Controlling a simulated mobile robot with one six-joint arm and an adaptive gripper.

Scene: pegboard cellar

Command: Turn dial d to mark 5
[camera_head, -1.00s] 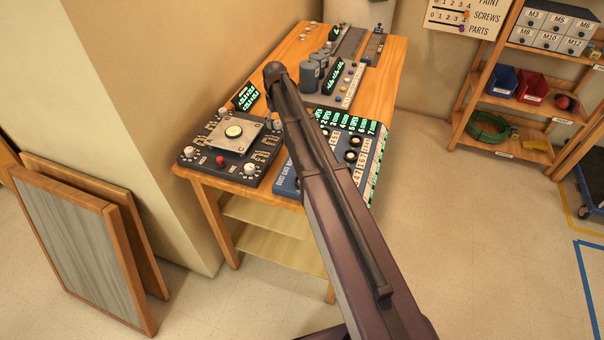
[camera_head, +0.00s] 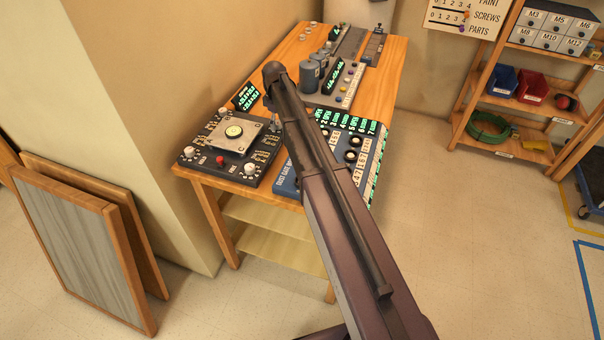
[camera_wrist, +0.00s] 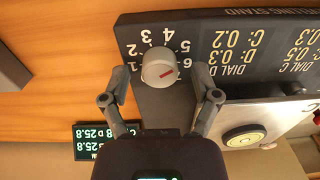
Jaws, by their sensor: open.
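In the wrist view a round white dial (camera_wrist: 158,67) with a red pointer line sits near the corner of the dark leveling stand panel (camera_wrist: 215,50). Printed digits surround part of it. I see no letter naming this dial, and cannot tell which mark it reads. My gripper (camera_wrist: 162,97) is open, one finger to each side of the dial, with gaps between. In the head view the leveling stand (camera_head: 187,162) is on the table's near left, with white knobs at its corners, a red knob and a round level on a plate.
Beside the stand are a blue panel (camera_head: 287,185) and a grey unit with cylinders (camera_head: 350,90) on the wooden table (camera_head: 397,75). A small green-lit display (camera_wrist: 105,142) is near the dial.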

